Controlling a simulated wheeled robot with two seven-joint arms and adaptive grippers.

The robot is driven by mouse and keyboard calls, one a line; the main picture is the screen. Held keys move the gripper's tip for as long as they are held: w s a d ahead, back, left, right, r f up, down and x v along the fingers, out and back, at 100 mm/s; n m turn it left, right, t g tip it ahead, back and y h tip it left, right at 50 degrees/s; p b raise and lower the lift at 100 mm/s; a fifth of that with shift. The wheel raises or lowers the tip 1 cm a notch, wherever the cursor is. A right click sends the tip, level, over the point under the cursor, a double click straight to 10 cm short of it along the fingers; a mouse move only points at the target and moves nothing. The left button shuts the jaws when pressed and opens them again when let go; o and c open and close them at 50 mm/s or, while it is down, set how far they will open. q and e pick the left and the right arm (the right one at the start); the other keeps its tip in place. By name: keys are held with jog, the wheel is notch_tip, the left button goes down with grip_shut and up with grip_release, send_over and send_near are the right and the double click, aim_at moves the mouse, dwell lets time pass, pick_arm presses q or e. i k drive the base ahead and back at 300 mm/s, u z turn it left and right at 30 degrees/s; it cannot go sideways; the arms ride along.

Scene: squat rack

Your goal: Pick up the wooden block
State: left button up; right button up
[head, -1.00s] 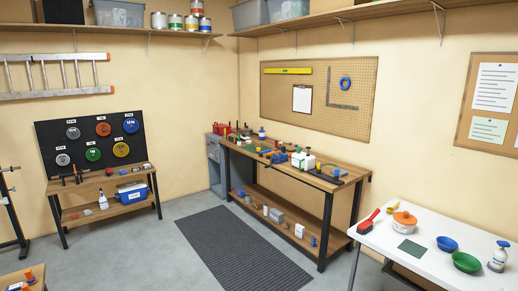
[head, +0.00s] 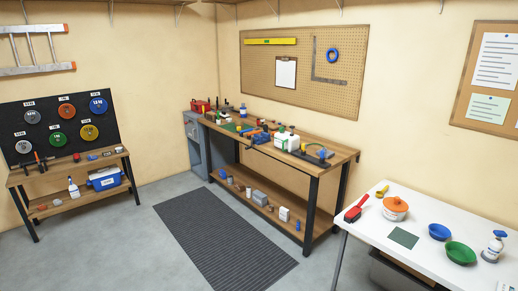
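I cannot clearly make out a wooden block. Several small things stand on the lower shelf of the wooden workbench (head: 325,165), among them a pale grey box (head: 259,198) and a white container (head: 284,214); some are too small to name. A small brownish thing (head: 42,207) on the lower shelf of the left bench is also too small to tell. Neither of my grippers is in view.
A dark ribbed mat (head: 220,238) lies on the grey floor before the workbench. A white table (head: 375,235) at right holds a red brush, an orange pot and bowls. The left bench (head: 75,167) has a blue cooler (head: 104,179). Floor between is clear.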

aim_at(238, 122)
jog(key=u, duration=0.7)
jog(key=i, duration=2.05)
jog(key=u, duration=0.4)
jog(key=i, duration=2.05)
jog(key=z, duration=0.3)
